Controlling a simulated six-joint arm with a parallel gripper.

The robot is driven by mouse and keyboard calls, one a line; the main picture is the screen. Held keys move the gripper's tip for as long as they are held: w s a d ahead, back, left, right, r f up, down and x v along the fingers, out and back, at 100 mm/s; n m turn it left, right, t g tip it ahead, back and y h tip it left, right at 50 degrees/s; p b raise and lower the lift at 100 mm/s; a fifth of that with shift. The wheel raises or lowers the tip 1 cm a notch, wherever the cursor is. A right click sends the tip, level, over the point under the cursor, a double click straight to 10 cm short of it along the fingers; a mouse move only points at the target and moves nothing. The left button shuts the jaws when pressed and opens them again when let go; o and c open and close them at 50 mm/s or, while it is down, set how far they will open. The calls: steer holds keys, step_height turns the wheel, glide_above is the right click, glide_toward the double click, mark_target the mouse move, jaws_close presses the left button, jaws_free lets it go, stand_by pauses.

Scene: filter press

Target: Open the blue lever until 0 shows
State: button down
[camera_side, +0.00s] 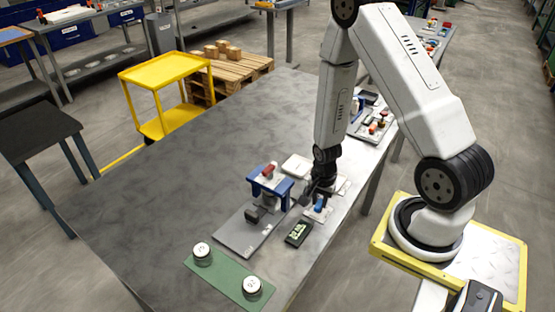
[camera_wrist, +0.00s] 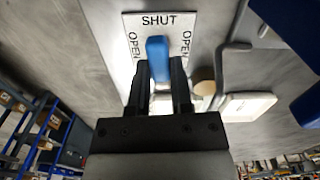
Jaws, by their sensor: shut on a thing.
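The blue lever (camera_wrist: 157,50) stands in front of a white plate (camera_wrist: 133,22) marked SHUT at the top and OPEN on both sides. In the wrist view the lever points up toward SHUT. My gripper (camera_wrist: 160,75) is shut on the lever, one black finger on each side. In the side view the blue lever (camera_side: 320,203) is small, at the right edge of the table, with my gripper (camera_side: 318,190) at it. A dark display with lit green characters (camera_side: 298,233) lies just in front; its reading is too small to tell.
A grey plate (camera_side: 236,236) and a green mat (camera_side: 221,275) with two round metal pieces lie nearer. The table's left part is clear.

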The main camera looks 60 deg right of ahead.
steer(key=n, duration=0.3)
steer(key=shift+n, duration=0.4)
steer(key=n, duration=0.4)
steer(key=shift+n, duration=0.3)
steer(key=n, duration=0.4)
steer(key=shift+n, duration=2.2)
steer(key=c, duration=0.5)
jaws_free()
steer(key=shift+r, duration=0.2)
